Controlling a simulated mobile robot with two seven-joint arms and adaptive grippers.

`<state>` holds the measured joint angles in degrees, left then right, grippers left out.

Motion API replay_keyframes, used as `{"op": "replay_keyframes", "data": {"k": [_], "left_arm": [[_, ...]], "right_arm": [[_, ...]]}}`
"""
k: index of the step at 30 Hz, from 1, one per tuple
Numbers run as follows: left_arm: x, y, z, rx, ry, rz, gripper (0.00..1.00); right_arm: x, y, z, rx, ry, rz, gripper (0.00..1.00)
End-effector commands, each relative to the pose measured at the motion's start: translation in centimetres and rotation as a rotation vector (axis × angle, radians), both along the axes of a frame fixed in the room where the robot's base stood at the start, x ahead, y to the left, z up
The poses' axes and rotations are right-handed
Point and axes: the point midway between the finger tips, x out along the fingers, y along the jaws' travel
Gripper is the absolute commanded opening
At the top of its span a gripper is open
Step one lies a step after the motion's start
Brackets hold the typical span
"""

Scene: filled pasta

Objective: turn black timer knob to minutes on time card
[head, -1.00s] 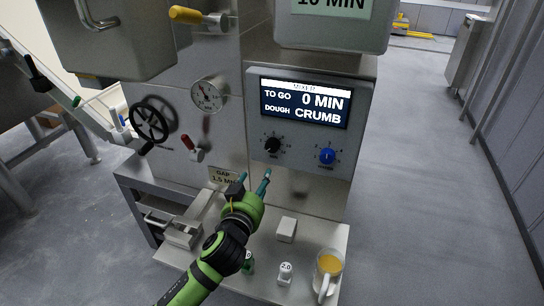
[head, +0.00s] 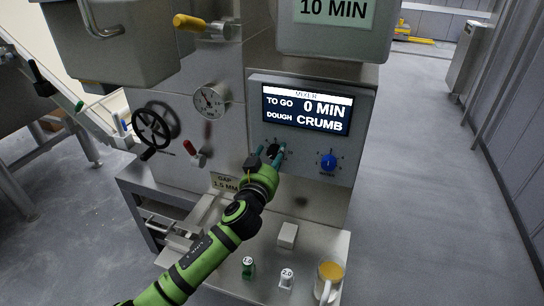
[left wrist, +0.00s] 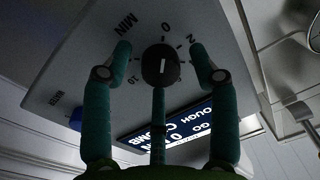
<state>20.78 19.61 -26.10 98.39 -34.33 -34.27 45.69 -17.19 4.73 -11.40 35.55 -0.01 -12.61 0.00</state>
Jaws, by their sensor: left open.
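The black timer knob (left wrist: 161,65) is in the middle of the left wrist view, with a white pointer line and a printed scale around it; it also shows partly behind my fingers in the head view (head: 273,151). My left gripper (head: 270,154) is open, its teal fingers (left wrist: 160,62) on either side of the knob with visible gaps. I cannot tell whether the third finger touches the knob. The time card (head: 334,10) reads 10 MIN, above the mixer panel. The screen (head: 308,109) reads TO GO 0 MIN, DOUGH CRUMB. My right gripper is not in view.
A blue knob (head: 328,161) sits right of the timer knob; it also shows in the left wrist view (left wrist: 76,117). A red-handled lever (head: 193,150) and a black handwheel (head: 152,125) are to the left. A mug (head: 328,280) and small weights stand on the shelf below.

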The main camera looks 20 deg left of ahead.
Motion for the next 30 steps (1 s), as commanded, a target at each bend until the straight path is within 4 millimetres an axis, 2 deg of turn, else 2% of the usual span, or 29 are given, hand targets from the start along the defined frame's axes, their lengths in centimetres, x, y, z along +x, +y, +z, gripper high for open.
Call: {"op": "replay_keyframes", "data": {"k": [2, 3, 5, 6, 20, 30], "left_arm": [[-0.02, -0.01, 0.00, 0.000, 0.000, 0.000, 0.60], [-0.02, -0.01, 0.00, 0.000, 0.000, 0.000, 0.44], [-0.02, 0.00, 0.00, 0.000, 0.000, 0.000, 0.20], [-0.02, 0.00, 0.00, 0.000, 0.000, 0.000, 0.04], [-0.03, 0.03, 0.00, 0.054, -0.001, 0.001, 0.03], [-0.03, 0.09, -0.03, 0.299, -0.009, 0.001, 0.03]], "right_arm": [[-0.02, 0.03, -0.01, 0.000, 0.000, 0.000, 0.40], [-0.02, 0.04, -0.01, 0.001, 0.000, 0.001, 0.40], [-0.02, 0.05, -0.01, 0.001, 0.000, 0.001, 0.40], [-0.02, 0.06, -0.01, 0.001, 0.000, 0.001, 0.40], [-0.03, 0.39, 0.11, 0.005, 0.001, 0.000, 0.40], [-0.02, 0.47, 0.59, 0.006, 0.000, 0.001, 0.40]]}}
